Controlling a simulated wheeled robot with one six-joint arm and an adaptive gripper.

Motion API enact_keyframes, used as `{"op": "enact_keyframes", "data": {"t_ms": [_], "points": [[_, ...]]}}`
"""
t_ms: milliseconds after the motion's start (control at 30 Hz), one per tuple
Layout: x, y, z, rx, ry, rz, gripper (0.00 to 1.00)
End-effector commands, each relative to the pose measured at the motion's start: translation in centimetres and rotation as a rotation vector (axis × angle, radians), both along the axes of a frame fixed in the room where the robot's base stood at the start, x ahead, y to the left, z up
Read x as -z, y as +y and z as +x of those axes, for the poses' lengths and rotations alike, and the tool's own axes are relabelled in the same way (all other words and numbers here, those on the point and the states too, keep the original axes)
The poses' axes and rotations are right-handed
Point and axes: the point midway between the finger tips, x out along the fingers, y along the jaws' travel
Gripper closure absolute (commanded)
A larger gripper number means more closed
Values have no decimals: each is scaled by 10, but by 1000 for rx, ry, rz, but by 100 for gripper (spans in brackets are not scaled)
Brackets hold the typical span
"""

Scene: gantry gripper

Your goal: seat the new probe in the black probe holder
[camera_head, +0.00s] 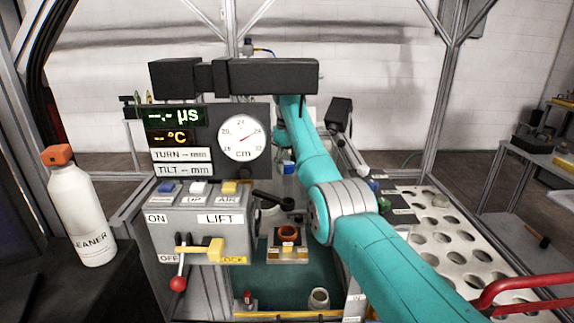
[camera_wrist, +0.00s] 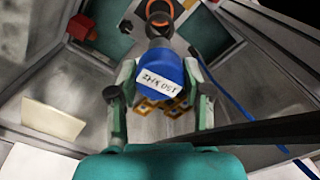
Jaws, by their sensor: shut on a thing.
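In the wrist view, my gripper (camera_wrist: 163,82) is shut on the probe (camera_wrist: 172,78), a blue body with a white label reading "150 kHz" upside down. A dark narrower end of it points toward the top of the picture. An orange ring with a dark centre (camera_wrist: 159,12) lies just past that end; I cannot tell whether they touch. In the head view, my fingers are not clear behind the panel and arm. A small blue piece (camera_head: 287,167) shows there, perhaps the probe. I cannot pick out the black probe holder with certainty.
A control panel (camera_head: 203,222) with a red-knobbed lever stands left of my arm. A black beam (camera_head: 270,76) spans above it. An orange-rimmed cup (camera_head: 289,234) sits on a small stand. A holed white rack (camera_head: 455,232) is right; a cleaner bottle (camera_head: 82,215) is left.

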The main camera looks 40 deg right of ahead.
Motion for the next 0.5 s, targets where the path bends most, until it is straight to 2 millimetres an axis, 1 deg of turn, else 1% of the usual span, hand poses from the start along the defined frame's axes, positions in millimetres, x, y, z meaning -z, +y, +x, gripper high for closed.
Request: {"op": "enact_keyframes", "data": {"t_ms": [267,500], "points": [[2,0,0,0,0,0,89],[15,0,0,0,0,0,89]]}}
